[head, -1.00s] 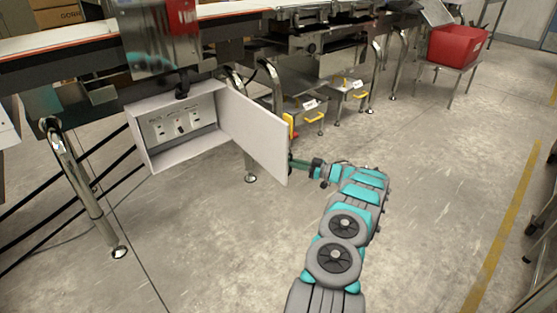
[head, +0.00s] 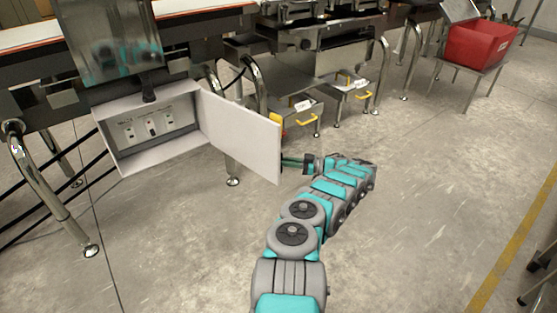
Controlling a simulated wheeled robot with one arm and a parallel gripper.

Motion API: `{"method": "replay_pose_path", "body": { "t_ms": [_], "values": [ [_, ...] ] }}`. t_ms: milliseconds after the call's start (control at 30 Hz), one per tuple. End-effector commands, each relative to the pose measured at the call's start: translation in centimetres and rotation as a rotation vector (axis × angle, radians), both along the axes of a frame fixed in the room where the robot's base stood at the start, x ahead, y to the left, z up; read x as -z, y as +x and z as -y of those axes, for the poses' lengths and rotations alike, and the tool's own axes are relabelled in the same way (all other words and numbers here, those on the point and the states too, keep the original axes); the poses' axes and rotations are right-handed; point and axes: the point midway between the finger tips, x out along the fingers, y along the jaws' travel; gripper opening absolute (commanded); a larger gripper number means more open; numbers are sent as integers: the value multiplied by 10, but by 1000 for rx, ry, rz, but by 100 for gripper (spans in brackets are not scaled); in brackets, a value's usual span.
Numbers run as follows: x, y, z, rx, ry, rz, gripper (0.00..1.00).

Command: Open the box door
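The white box (head: 108,143) hangs under the belt frame at the left of the head view. Its inside shows a panel with several switches or sockets. The box door (head: 238,134) stands wide open, swung out to the right of the box and toward me. My gripper (head: 290,161) is at the door's outer right edge, with its fingers level and pointing left at it. The fingertips are at or partly behind the edge, so I cannot tell whether they touch it, or whether they are open or shut.
The belt frame (head: 30,75) runs above the box, with shiny metal legs (head: 45,185) at the left. Low steel units with yellow handles (head: 306,119) stand behind the door. A red bin (head: 478,45) sits on a stand at the back right.

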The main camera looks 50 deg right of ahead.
Motion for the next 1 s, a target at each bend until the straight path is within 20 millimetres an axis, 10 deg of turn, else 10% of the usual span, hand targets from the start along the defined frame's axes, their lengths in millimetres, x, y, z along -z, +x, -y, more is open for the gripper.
{"method": "replay_pose_path", "body": {
  "t_ms": [367, 400, 633, 1000],
  "values": [
    [-1, 1, 0, -2, 0, 1, 0],
    [0, 1, 0, -2, 0, 1, 19],
    [0, 0, 0, -1, -1, 0, 45],
    [1, -6, 3, 2, 0, -1, 45]
  ]
}}
